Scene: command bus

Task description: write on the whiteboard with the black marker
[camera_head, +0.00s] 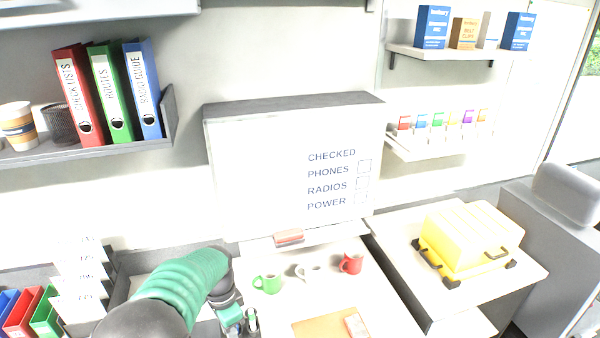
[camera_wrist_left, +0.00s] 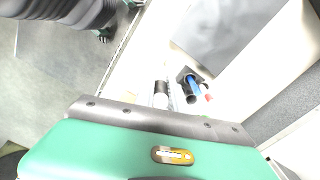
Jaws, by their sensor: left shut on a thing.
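The whiteboard (camera_head: 255,165) stands at the centre against the wall, with the words CHECKED, PHONES, RADIOS and POWER and small boxes on its right half. My left gripper (camera_head: 243,322) is low in front of it, at the bottom edge of the head view, left of the green mug. In the left wrist view, the gripper is shut on a white marker with a black part (camera_wrist_left: 161,94). A dark holder (camera_wrist_left: 184,74) with blue (camera_wrist_left: 194,86) and red (camera_wrist_left: 206,93) markers is just beside it.
A red eraser (camera_head: 289,237) lies below the whiteboard. Green (camera_head: 267,283), white (camera_head: 308,272) and red (camera_head: 350,263) mugs stand on the desk, with an orange folder (camera_head: 318,328) in front. A yellow case (camera_head: 465,240) is at the right; a shelf of binders (camera_head: 108,92) is upper left.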

